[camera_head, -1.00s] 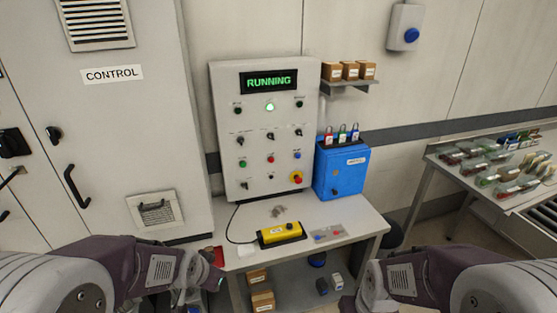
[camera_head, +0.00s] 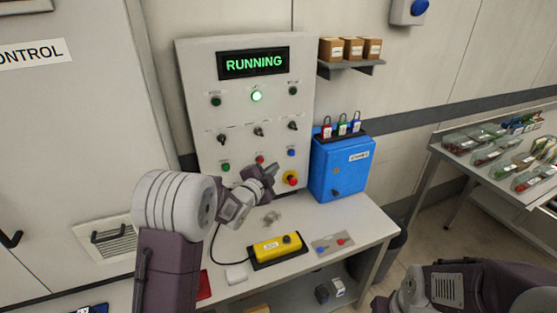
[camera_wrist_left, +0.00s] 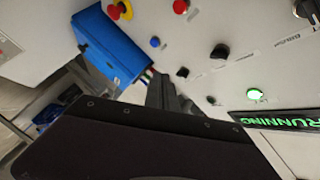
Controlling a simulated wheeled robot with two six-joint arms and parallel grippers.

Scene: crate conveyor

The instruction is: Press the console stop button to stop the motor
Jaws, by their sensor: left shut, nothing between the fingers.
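The grey console (camera_head: 200,100) stands upright on the bench. Its display (camera_head: 253,63) reads RUNNING in green, and it shows again in the left wrist view (camera_wrist_left: 282,119). A round lamp (camera_head: 256,96) below it glows green. A small red button (camera_head: 260,160) sits in the lower row, between a green and a blue one. A red mushroom button on a yellow ring (camera_head: 291,178) is at the lower right, also in the wrist view (camera_wrist_left: 121,9). My left gripper (camera_head: 270,172) is shut and empty, in front of the lower panel, close below the red button. Contact cannot be told.
A blue box (camera_head: 342,170) with padlocks on top stands right of the console. A yellow control box (camera_head: 277,248) and a small panel (camera_head: 334,243) lie on the bench (camera_head: 370,225). A shelf with cartons (camera_head: 350,67) hangs above. My right arm is low at the right.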

